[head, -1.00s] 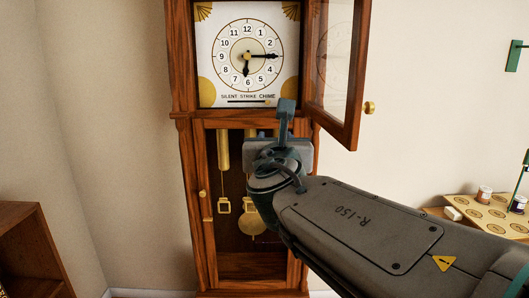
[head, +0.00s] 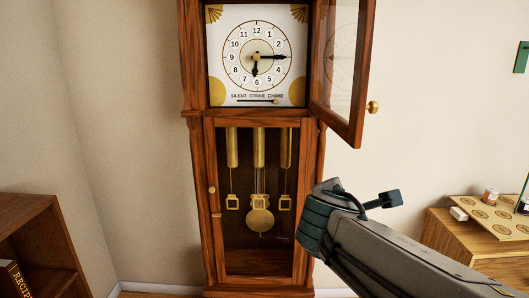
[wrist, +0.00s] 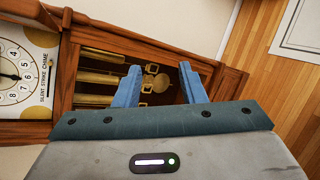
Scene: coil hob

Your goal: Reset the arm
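My gripper shows in the wrist view (wrist: 160,85) with its two blue fingers apart and nothing between them. In the head view, my arm reaches in from the lower right. Its end is in front of the clock's lower right side, and one dark finger part sticks out to the right. A tall wooden grandfather clock (head: 197,165) stands against the wall, with its white dial (head: 257,57) uncovered. Its glass dial door (head: 342,70) is swung open to the right. The lower case shows several brass weights and a round pendulum (head: 260,220).
A wooden bookshelf (head: 45,205) with a book stands at the lower left. A wooden cabinet (head: 455,238) at the right bears a board (head: 490,215) with round marks and small jars. The wall between clock and cabinet is clear.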

